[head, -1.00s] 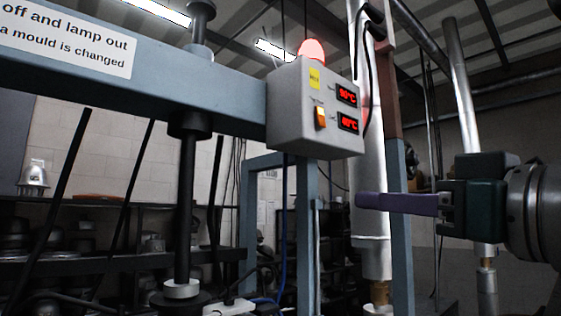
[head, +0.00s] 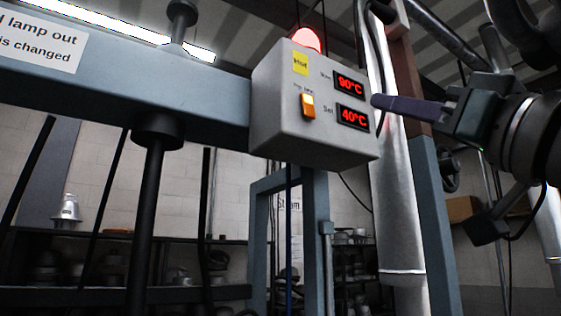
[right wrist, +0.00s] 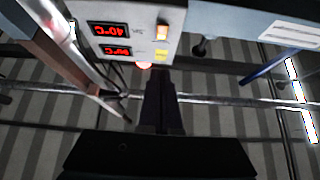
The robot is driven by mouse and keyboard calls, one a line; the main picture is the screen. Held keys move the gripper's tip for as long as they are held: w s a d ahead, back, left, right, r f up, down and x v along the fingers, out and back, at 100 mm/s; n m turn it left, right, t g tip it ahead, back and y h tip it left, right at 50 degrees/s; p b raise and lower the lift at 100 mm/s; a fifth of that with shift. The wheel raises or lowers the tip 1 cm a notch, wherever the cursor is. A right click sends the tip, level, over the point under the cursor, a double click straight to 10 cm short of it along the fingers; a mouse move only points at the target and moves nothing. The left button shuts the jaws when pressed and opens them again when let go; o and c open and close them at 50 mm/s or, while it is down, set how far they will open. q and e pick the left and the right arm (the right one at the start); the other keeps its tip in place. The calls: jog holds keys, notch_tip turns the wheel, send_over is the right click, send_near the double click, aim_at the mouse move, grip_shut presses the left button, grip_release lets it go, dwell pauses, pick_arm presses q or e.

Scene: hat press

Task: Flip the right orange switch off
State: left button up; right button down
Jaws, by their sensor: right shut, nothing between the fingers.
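A grey control box (head: 274,131) hangs on the blue-grey press beam in the head view. The one orange switch (head: 308,106) that shows is on its front, left of the two displays, and its upper part looks bright. It also shows near the top of the right wrist view (right wrist: 162,32). My right gripper (head: 376,101), with purple fingers, is shut and empty. It points left from the right side, at about the height of the displays, to the right of the switch and seemingly clear of it. My left gripper is not in view.
A red lamp (head: 306,38) glows on top of the box. The displays read 90°C (head: 350,86) and 40°C (head: 353,117). A silver pipe (head: 397,215) and blue post (head: 440,225) stand right of the box. Shelves (head: 70,262) stand behind.

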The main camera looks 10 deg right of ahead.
aim_at(310, 106)
jog(key=p+x, duration=0.2)
jog(key=x, duration=0.2)
jog(key=f+p+x, duration=0.1)
jog(key=p+x, duration=0.2)
jog(key=x, duration=0.1)
jog(key=w+p+x, duration=0.1)
jog(key=p+x, duration=0.2)
jog(key=x, duration=0.1)
jog(key=shift+w+a+f, duration=0.1)
jog(key=shift+a+f, duration=0.1)
jog(key=shift+f, duration=0.05)
jog(key=shift+w+a+f, duration=0.15)
jog(key=shift+w+a, duration=0.05)
jog(key=shift+w, duration=0.3)
